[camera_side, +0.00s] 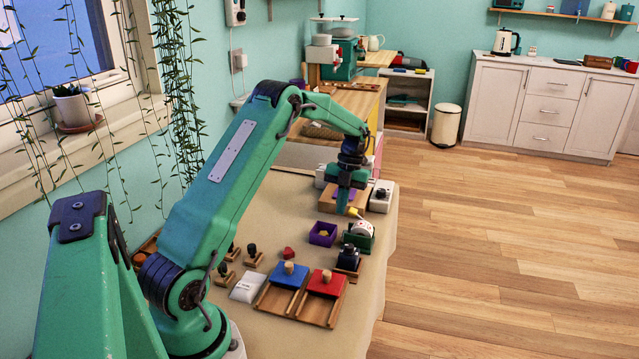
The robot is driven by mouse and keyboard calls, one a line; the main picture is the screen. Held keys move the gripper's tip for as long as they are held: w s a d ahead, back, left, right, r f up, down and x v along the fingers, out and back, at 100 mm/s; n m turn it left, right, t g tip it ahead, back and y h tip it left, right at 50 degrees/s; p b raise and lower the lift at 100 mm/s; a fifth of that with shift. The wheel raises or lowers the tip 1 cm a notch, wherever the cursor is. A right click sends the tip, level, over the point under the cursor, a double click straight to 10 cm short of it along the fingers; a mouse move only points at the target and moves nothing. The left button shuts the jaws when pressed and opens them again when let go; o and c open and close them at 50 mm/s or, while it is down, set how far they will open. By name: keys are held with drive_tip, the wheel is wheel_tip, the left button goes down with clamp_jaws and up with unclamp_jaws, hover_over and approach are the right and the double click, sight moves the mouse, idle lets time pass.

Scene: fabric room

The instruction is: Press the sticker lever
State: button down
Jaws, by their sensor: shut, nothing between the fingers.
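The sticker dispenser (359,237) stands on the cloth-covered table, with a green body and a white roll. A small yellow lever (353,212) sticks up at its upper left. My gripper (342,209) points down, shut and empty, with its tips right beside the yellow lever in the picture. I cannot tell whether the tips touch the lever.
A purple tray (323,233) with a yellow piece lies left of the dispenser. A dark device (348,259) stands in front. Blue (289,275) and red (326,283) blocks with wooden knobs, several stamps and a white box (381,196) are nearby.

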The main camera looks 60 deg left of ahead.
drive_tip(key=shift+r, duration=0.1)
drive_tip(key=shift+w+d+r, duration=0.15)
drive_tip(key=shift+w+r, duration=0.05)
drive_tip(key=shift+r, duration=0.35)
drive_tip(key=d+v, duration=0.2)
drive_tip(key=v, duration=1)
drive_tip(key=shift+a+r, duration=0.3)
drive_tip(key=shift+a, duration=0.1)
drive_tip(key=shift+d+r, duration=0.1)
